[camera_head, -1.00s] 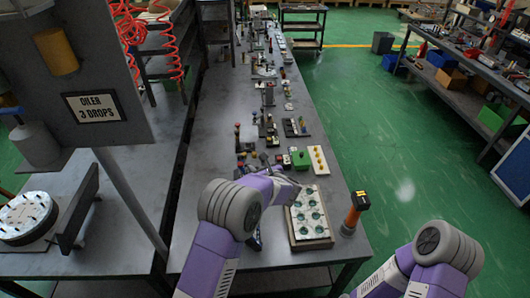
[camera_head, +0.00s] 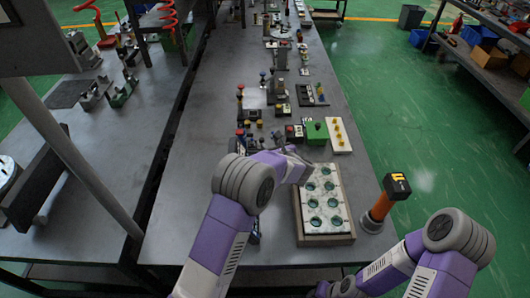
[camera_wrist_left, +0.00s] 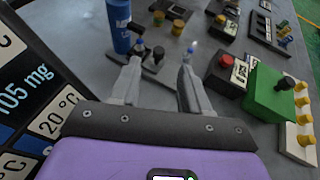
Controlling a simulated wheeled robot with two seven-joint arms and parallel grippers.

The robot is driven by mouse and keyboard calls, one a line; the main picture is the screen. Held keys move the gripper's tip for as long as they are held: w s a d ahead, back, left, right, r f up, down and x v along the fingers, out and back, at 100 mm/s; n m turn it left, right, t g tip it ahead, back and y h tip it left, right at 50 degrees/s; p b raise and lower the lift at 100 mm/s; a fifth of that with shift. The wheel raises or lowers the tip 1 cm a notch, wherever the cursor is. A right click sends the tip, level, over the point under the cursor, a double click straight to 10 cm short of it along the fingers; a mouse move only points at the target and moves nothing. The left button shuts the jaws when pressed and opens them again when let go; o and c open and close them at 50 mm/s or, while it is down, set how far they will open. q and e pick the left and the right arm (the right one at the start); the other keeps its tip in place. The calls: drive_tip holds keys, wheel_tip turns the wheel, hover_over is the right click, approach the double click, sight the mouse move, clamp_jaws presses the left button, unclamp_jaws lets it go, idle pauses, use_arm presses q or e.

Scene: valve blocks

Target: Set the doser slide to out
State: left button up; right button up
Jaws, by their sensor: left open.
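My left gripper (camera_wrist_left: 163,52) is open, its two grey fingers apart with nothing held between them. Just beyond the fingertips in the left wrist view is a small dark fitting with a black knob (camera_wrist_left: 158,52). A pale-tipped post (camera_wrist_left: 193,43) stands by the right finger. I cannot tell for sure which part is the doser slide, and no "out" mark is readable. In the head view, the left arm (camera_head: 243,185) reaches over the bench and partly hides these fittings.
A red-button box (camera_wrist_left: 224,71) and a green box with a black knob (camera_wrist_left: 272,93) stand right of the gripper. A pale plate with yellow knobs (camera_head: 340,136) is beside them. A tray with green-ringed wells (camera_head: 323,200) and an orange-black tool (camera_head: 385,202) sit nearer.

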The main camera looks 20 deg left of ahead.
sight(256, 143)
use_arm(q)
drive_tip(key=shift+w+f+b, duration=0.1)
drive_tip(key=shift+f+b, duration=0.35)
drive_tip(key=shift+f, duration=0.45)
drive_tip(key=x, duration=0.7)
drive_tip(key=shift+w+a, duration=0.2)
clamp_jaws()
